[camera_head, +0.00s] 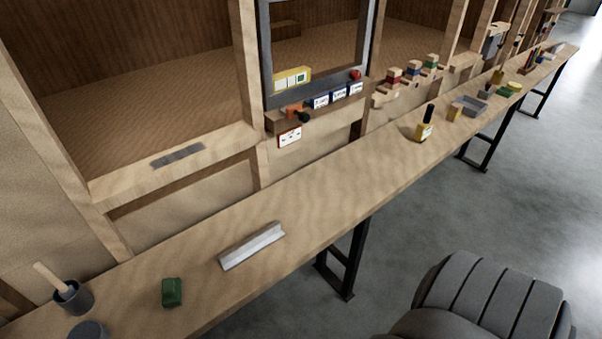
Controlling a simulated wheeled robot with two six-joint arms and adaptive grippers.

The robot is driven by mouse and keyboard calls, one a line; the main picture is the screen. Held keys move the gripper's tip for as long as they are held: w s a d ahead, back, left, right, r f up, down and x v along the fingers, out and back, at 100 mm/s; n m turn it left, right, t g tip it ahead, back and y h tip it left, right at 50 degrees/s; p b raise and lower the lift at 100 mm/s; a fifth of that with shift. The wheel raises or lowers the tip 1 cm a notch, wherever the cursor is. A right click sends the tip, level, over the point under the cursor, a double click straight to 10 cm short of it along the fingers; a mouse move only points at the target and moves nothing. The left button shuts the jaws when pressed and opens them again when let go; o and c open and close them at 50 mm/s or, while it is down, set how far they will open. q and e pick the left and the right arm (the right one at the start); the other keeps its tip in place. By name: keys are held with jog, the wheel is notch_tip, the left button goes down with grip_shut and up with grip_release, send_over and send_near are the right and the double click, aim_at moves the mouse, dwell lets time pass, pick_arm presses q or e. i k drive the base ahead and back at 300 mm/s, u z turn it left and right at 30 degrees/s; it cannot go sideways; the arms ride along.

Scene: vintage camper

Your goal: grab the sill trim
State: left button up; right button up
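A light grey-white angled strip (252,246), which looks like the sill trim, lies on the long wooden bench (330,195) near its front edge. It runs diagonally, with its right end farther back. A flat dark grey strip (178,155) lies on the wooden sill (130,185) of the left wall opening behind the bench. Neither of my grippers shows in the head view, and nothing is seen touching the trim.
Left of the trim are a green block (172,292) and a dark cup (73,297) with a wooden handle in it. A yellow bottle with a black top (424,125) stands farther right. The bench between trim and bottle is clear.

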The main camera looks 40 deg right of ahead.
aim_at(237, 254)
jog(key=z, duration=3.2)
jog(key=i, duration=2.85)
jog(key=u, duration=3.5)
